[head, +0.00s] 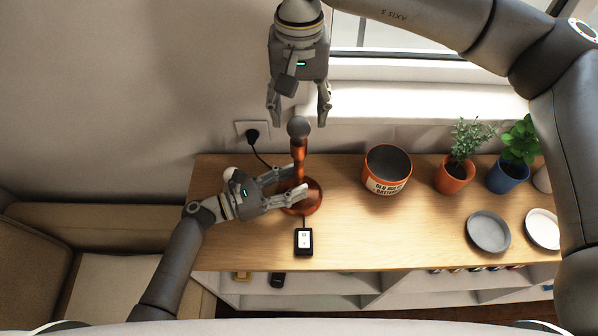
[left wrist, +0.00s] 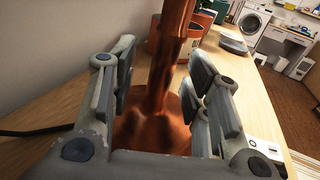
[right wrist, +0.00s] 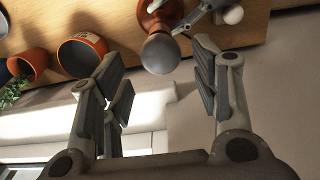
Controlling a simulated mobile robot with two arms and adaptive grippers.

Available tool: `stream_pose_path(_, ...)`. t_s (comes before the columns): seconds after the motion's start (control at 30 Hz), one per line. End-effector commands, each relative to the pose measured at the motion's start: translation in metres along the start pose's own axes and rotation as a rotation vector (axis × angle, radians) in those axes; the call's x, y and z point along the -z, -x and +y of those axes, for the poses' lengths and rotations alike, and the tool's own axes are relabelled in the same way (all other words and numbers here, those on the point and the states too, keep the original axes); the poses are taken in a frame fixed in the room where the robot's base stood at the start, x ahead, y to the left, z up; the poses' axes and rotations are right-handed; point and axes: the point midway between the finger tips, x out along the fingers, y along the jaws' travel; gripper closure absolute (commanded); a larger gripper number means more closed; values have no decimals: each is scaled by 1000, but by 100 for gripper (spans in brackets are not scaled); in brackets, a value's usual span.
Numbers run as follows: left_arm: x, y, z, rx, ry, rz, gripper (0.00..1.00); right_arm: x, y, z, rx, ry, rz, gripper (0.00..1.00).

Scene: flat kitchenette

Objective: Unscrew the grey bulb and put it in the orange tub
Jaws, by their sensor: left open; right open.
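The grey bulb (head: 298,127) sits on top of a copper-coloured lamp (head: 299,150) with a round base on the wooden top. My right gripper (head: 298,115) is open and empty, pointing down above the bulb in the head view; the right wrist view shows the bulb (right wrist: 160,53) beyond its fingers. My left gripper (head: 300,185) is open, with its fingers on either side of the lamp's lower stem, which also shows between them in the left wrist view (left wrist: 163,75). The orange tub (head: 376,181), with a dark inside and a label, stands right of the lamp.
A black box with a white face (head: 304,240) lies in front of the lamp, joined by a cord. Two potted plants (head: 455,178) (head: 507,177) stand right of the tub. A grey plate (head: 488,231) and a white plate (head: 543,229) lie at right. Wood between tub and front edge is clear.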

Motion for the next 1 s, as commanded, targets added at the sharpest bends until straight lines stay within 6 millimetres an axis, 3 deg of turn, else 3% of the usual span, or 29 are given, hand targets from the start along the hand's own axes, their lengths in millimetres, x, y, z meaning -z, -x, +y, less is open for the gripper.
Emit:
stream_pose_path(0.2,0,-17,0,1,-1,1,56,0,0,0,0,0,0,44)
stream_pose_path(0.5,0,-19,0,0,-1,1,56,0,0,0,0,0,0,44)
stream_pose_path(0.83,0,-18,0,0,-1,1,99,0,0,0,0,1,0,44)
stream_pose_path(1.0,0,-18,0,0,-1,1,100,0,0,0,0,1,0,44)
